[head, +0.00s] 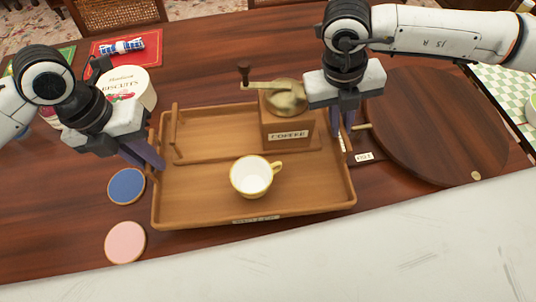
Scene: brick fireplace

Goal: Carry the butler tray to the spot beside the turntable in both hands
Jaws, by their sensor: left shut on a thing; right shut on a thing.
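The wooden butler tray (205,212) lies in the middle of the head view, with raised walls and end handles. My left gripper (158,160) is shut on the tray's left end. My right gripper (343,122) is shut on the tray's right end; the exact grip is partly hidden. The round dark wooden turntable (435,125) is to the right of the tray, close to my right gripper.
A blue coaster (126,186) and a pink coaster (125,242) lie left of the tray. A round biscuit box (128,88) and a red mat (125,47) with a rolled cloth are at the back left. A small label card (364,157) lies between tray and turntable. Clear table lies behind the tray.

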